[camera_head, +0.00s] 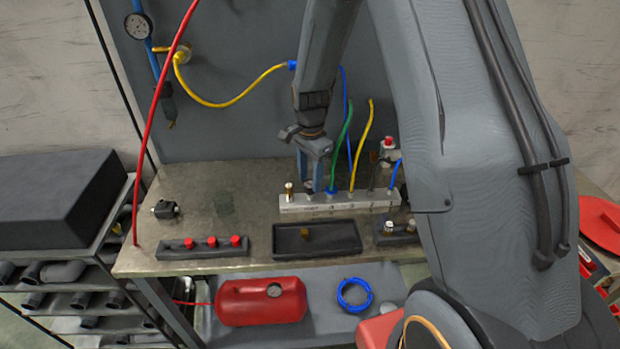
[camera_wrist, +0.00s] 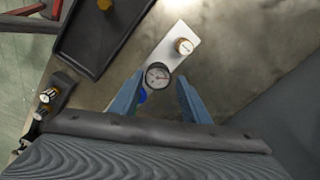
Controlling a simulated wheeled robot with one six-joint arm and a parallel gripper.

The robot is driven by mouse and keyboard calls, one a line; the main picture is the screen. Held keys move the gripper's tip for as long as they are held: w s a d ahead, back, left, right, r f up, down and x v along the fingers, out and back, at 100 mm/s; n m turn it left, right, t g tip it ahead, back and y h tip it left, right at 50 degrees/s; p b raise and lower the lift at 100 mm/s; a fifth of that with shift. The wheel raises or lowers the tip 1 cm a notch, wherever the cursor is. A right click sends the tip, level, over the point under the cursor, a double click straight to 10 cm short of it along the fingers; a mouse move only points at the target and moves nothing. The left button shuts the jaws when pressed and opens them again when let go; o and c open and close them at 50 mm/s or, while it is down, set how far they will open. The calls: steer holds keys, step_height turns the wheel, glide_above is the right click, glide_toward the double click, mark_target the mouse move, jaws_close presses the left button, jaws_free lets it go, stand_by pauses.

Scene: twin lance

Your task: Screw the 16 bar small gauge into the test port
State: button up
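My gripper (camera_head: 313,165) points down over this spot. In the wrist view, its two blue fingers (camera_wrist: 161,82) are on either side of the gauge, with a visible gap at the right finger. The gauge's label is too small to read, and its thread and seat are hidden. A brass fitting (camera_head: 290,191) stands on the block's left end; it also shows in the wrist view (camera_wrist: 183,46).
A black tray (camera_head: 280,244) in front of the block holds a small brass piece (camera_head: 305,233). A holder with small gauges (camera_wrist: 48,94) stands beside it. A red-capped rack (camera_head: 211,243) is at left. Green (camera_head: 342,140), yellow (camera_head: 362,140) and blue hoses rise from the block.

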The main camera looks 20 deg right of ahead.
steer(key=shift+s, duration=0.1)
steer(key=shift+f+n, duration=0.1)
steer(key=shift+n, duration=0.5)
steer(key=n, duration=0.5)
steer(key=shift+s+a, duration=0.1)
steer(key=n, duration=0.3)
steer(key=shift+n, duration=0.4)
steer(key=n, duration=0.3)
steer(key=shift+s+n, duration=0.1)
steer(key=shift+n, duration=0.2)
steer(key=n, duration=1.1)
steer(key=shift+s+a+n, duration=0.1)
steer(key=shift+n, duration=0.3)
